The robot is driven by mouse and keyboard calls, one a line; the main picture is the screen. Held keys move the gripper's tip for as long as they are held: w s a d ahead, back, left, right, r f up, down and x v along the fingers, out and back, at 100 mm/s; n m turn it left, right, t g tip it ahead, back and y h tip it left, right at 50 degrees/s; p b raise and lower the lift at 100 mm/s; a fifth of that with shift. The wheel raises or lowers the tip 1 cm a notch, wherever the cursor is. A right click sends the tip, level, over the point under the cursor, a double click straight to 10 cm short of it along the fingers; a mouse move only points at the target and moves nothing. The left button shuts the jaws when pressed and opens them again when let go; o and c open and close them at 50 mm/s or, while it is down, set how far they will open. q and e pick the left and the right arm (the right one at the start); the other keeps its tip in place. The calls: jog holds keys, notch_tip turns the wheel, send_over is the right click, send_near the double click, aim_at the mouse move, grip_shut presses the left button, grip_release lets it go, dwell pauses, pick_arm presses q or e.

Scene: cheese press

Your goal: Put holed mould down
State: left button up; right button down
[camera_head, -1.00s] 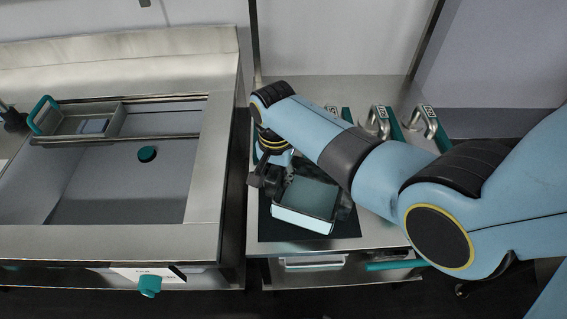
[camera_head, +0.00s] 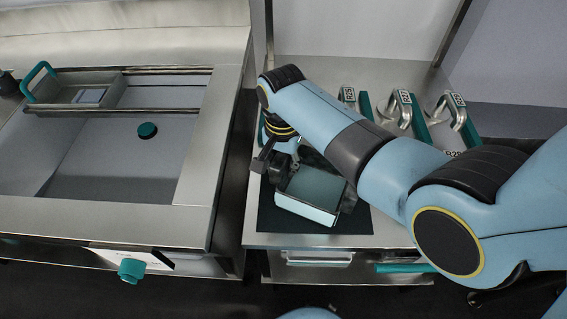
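A box-shaped mould (camera_head: 305,209) with a pale front wall and a dull teal-grey inside is over the black mat (camera_head: 275,222) on the right-hand steel table. Its holes are too small to make out. The mould sits slightly turned to the mat. I cannot tell whether its underside touches the mat. My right arm hides part of the table behind it. My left gripper is not in view.
Several steel handles with labels, such as one handle (camera_head: 399,105), stand with teal parts at the table's back right. A steel basin (camera_head: 100,170) at left holds a teal-handled tray (camera_head: 72,92) on rails. A gap separates basin and table.

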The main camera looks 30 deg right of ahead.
jog(key=c, duration=1.2)
grip_release()
jog(key=shift+f, duration=0.1)
jog(key=shift+o, duration=0.8)
notch_tip(320, 180, up, 12)
jog(key=shift+f+p, duration=0.15)
jog(key=shift+p, duration=0.85)
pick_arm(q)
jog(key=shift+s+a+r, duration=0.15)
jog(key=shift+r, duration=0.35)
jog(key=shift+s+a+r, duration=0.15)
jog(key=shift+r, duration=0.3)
pick_arm(e)
jog(key=shift+r, duration=0.3)
